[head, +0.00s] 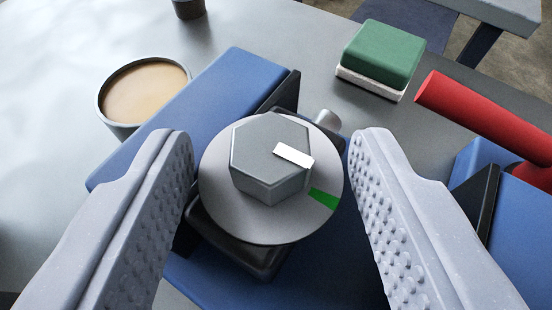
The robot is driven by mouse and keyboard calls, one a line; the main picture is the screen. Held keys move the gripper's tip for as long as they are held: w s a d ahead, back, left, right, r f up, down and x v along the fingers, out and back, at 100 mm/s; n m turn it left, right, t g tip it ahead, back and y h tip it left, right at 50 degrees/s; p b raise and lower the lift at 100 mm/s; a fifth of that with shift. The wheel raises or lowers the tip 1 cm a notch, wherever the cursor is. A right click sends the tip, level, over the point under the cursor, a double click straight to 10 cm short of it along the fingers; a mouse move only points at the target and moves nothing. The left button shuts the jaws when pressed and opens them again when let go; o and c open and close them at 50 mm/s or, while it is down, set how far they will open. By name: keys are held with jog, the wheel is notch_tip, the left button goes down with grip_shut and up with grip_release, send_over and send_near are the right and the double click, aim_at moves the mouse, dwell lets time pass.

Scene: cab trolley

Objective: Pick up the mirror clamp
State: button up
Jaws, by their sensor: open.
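A grey hexagonal head (262,170) with a white mark sits on a round grey disc (222,212) that has a green wedge on its right side. I take this to be the mirror clamp, though no label shows. The disc sits over a black bracket (235,250) on a blue body (225,95). My gripper (274,142) is open, with one studded finger on each side of the disc. A gap shows between each finger and the disc. Nothing is held. The underside of the disc is hidden.
A round cup with tan contents (146,92) stands at the upper left. A green and white block (382,52) lies at the upper right. A red cylinder (485,115) slants at the right above a blue part (520,225).

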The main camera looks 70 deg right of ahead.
grip_shut()
